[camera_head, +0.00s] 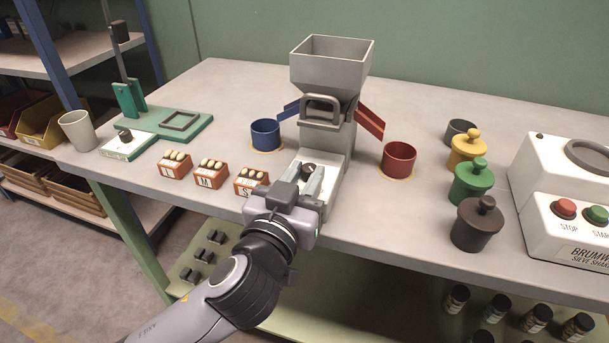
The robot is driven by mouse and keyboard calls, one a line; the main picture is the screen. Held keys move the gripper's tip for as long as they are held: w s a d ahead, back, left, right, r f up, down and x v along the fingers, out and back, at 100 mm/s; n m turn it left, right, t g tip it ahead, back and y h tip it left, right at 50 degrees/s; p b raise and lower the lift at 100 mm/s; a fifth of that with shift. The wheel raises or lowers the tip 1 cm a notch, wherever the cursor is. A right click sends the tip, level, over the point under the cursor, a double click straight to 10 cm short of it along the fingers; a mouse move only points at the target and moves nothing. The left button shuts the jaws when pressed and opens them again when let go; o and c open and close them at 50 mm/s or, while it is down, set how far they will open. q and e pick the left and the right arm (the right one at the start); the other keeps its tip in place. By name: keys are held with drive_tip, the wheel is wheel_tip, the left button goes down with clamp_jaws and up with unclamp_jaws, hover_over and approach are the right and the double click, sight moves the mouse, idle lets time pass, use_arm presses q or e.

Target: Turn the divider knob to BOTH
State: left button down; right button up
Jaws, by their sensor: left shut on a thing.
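A grey nut hopper (332,68) stands at the back middle of the table, with a handled gate (322,108) on its front. A blue chute (289,111) leads left toward a blue cup (265,135). A red chute (369,121) leads right toward a red cup (398,159). The dark divider knob (308,169) is on the hopper's low front base. My left gripper (307,176) reaches it from the front and is shut on it, a finger on each side. The gripper hides most of the knob and its markings, so its setting cannot be read. My right gripper is not in view.
Orange nut boxes (211,179) stand left of my left gripper. A green lever press (131,98) and a beige cup (78,131) are farther left. Lidded pots (476,226) and a white sieve shaker (565,222) are at right. The table is clear between red cup and pots.

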use_arm(q)
drive_tip(key=shift+w+a+r+m+g+h+p, duration=0.15)
drive_tip(key=shift+m+g+h+p, duration=0.1)
drive_tip(key=shift+m+h+p, duration=0.25)
drive_tip(key=shift+s+a+m+g+h+p, duration=0.1)
drive_tip(key=shift+m+g+h+p, duration=0.2)
drive_tip(key=shift+h, duration=0.4)
drive_tip(key=m+g+h+p, duration=0.2)
drive_tip(key=h+p, duration=0.1)
drive_tip(key=m+g+h+p, duration=0.1)
drive_tip(key=m+p, duration=0.1)
drive_tip(key=shift+w+a+r+h, duration=0.15)
drive_tip(key=shift+w+a+h, duration=0.25)
drive_tip(key=shift+m+g+h+p, duration=0.3)
drive_tip(key=shift+g+h+p, duration=0.1)
drive_tip(key=shift+g, duration=0.25)
drive_tip(key=shift+w+m+g, duration=0.1)
drive_tip(key=shift+m+g, duration=0.2)
drive_tip(key=shift+a+m+g+h+p, duration=0.1)
drive_tip(key=shift+m+g+h+p, duration=0.4)
drive_tip(key=shift+g+h+p, duration=0.15)
drive_tip(key=shift+w+m+g+h, duration=0.1)
drive_tip(key=shift+m+g+h, duration=0.15)
drive_tip(key=shift+m+g, duration=0.1)
drive_tip(key=shift+f+g+p, duration=0.25)
drive_tip(key=shift+g+p, duration=0.1)
drive_tip(key=shift+g, duration=0.05)
drive_tip(key=c, duration=0.9)
unclamp_jaws()
